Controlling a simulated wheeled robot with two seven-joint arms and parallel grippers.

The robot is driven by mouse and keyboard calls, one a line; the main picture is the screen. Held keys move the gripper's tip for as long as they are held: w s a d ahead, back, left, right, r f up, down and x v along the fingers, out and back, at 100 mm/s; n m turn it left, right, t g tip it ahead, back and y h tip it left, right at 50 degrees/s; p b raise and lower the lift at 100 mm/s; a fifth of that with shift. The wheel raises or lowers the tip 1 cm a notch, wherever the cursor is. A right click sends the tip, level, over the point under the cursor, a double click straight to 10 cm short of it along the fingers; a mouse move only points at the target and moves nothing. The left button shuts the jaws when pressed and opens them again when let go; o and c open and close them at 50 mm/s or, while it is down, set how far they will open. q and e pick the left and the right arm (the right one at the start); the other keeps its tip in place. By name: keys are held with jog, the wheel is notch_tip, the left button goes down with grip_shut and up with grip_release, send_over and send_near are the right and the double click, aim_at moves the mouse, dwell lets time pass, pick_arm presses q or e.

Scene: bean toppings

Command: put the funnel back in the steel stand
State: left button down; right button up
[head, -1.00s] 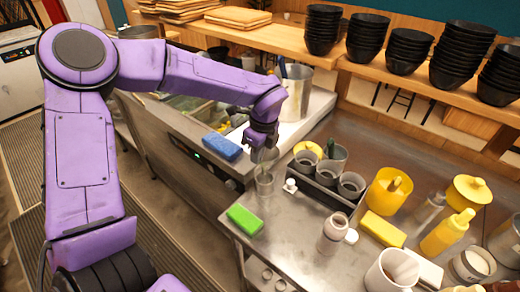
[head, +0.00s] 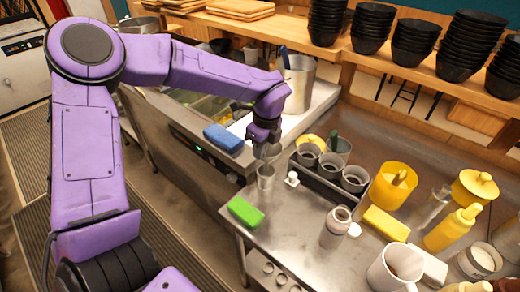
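My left gripper (head: 265,143) points down over the left end of the steel counter. A small grey metallic funnel (head: 267,153) hangs just below its fingers, and the gripper looks shut on it. The steel stand (head: 265,178) is a small cup-like piece standing on the counter directly beneath the funnel. The funnel's lower end is at or just above the stand's rim; I cannot tell whether it is inside. The gripper hides the funnel's upper part. My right gripper is not in view.
A black caddy (head: 322,185) with grey cups and a small white-topped item (head: 292,179) stand close right of the stand. A green sponge (head: 245,212) lies in front, a blue sponge (head: 223,138) to the left. Bottles and yellow containers crowd the right side.

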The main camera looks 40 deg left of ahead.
pick_arm(q)
jog(key=shift+f+b, duration=1.7)
jog(key=shift+f, duration=0.3)
notch_tip(320, 180, down, 3)
jog(key=shift+r+b, duration=0.2)
jog(key=shift+b, duration=1)
jog(key=c, duration=0.8)
grip_release()
jog(key=shift+r, duration=0.1)
notch_tip(320, 180, up, 6)
jog(key=p, duration=0.4)
